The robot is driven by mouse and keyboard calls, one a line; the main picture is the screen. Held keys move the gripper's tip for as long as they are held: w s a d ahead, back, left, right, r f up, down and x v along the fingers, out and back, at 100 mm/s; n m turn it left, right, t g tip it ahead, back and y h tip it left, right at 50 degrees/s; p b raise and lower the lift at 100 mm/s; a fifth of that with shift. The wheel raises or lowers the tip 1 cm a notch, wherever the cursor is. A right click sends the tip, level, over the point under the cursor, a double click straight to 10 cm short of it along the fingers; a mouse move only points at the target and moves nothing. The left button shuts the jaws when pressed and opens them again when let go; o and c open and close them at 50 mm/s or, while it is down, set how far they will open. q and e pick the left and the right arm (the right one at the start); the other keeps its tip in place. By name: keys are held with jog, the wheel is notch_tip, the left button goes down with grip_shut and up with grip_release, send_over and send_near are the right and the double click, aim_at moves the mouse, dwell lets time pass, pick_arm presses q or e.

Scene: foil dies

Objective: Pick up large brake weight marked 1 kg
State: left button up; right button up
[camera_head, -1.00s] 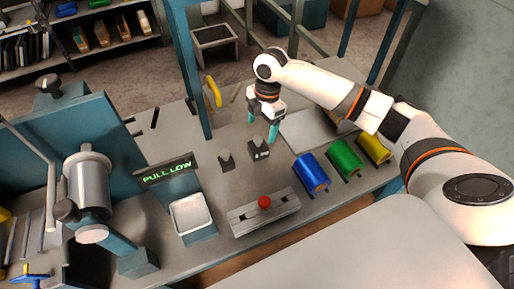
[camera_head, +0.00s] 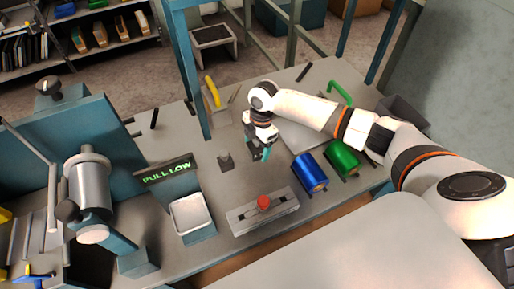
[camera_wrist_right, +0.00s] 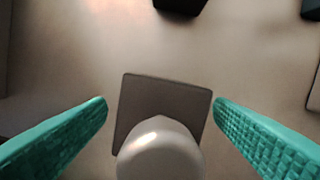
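A dark weight with a square base and a pale rounded knob (camera_wrist_right: 158,150) lies between my right fingers in the right wrist view. No marking is readable on it. My right gripper (camera_wrist_right: 160,102) is open, with one teal finger on each side of the weight and gaps between. In the head view the right gripper (camera_head: 258,153) is low over the table and mostly hides this weight. A smaller dark weight (camera_head: 226,162) stands to its left. My left gripper is not in view.
A blue roll (camera_head: 310,174) and a green roll (camera_head: 343,158) are right of the gripper. A grey fixture with a red knob (camera_head: 263,202) is in front. A "PULL LOW" display (camera_head: 167,172) and a white tray (camera_head: 193,214) stand to the left.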

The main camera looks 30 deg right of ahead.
grip_shut()
jog(key=shift+w+r, duration=0.1)
jog(key=shift+r, duration=0.05)
